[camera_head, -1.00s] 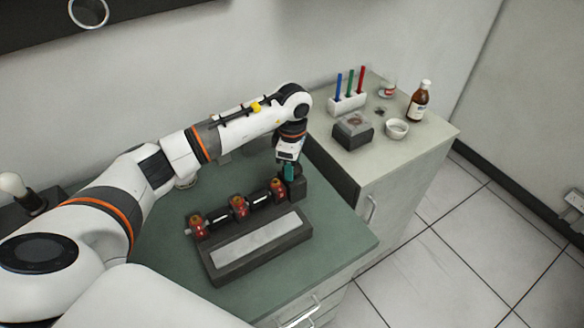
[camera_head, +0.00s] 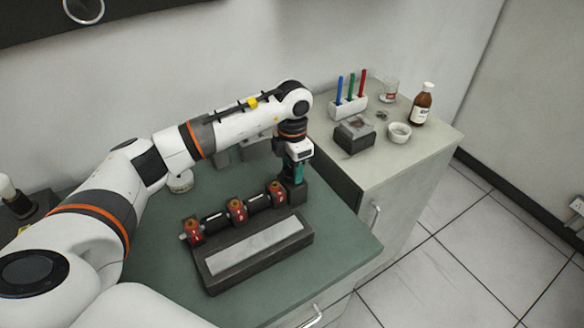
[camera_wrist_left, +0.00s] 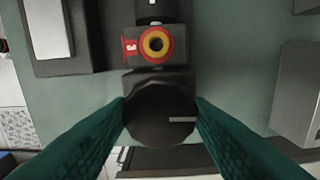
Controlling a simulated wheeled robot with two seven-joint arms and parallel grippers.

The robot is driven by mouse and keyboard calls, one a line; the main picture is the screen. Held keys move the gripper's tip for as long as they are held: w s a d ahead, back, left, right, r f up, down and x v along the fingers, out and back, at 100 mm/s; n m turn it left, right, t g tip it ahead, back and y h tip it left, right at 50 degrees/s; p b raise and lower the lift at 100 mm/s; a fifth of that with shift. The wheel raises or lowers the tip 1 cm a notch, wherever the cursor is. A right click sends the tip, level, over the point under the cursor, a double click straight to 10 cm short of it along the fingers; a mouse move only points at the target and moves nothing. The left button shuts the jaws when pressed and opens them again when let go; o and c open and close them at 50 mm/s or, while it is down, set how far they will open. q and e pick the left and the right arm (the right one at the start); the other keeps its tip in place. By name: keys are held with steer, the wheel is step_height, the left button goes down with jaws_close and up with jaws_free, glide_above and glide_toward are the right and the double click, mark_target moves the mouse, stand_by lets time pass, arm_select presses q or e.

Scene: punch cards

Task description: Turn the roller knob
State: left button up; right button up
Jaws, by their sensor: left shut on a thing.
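The punch card device (camera_head: 222,272) is a dark block with a pale strip on the green table. Its roller carries several red holders (camera_head: 236,210) along a bar. The roller knob (camera_wrist_left: 160,108) is a dark, many-sided disc with a light mark pointing right in the left wrist view. My left gripper (camera_head: 298,178) reaches down at the roller's right end, and its teal fingers, also in the left wrist view (camera_wrist_left: 160,118), are shut on the knob from both sides. My right gripper is out of view.
A side cabinet (camera_head: 425,150) on the right bears a pen holder (camera_head: 348,107), a dark box (camera_head: 354,135), a white bowl (camera_head: 399,132) and a brown bottle (camera_head: 422,104). A small round white item (camera_head: 180,182) lies behind the roller.

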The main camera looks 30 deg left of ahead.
mark_target(292, 170)
arm_select(q)
steer(key=shift+w+r+n, duration=0.1)
steer(key=shift+r+n, duration=0.1)
steer(key=shift+n, duration=0.1)
steer(key=o, duration=1)
steer(key=shift+f, duration=0.1)
steer(key=shift+r+b, duration=0.3)
steer(key=shift+r, duration=0.1)
step_height(292, 170, up, 11)
steer(key=b, duration=0.2)
steer(key=shift+r+b, duration=0.15)
steer(key=shift+b, duration=0.25)
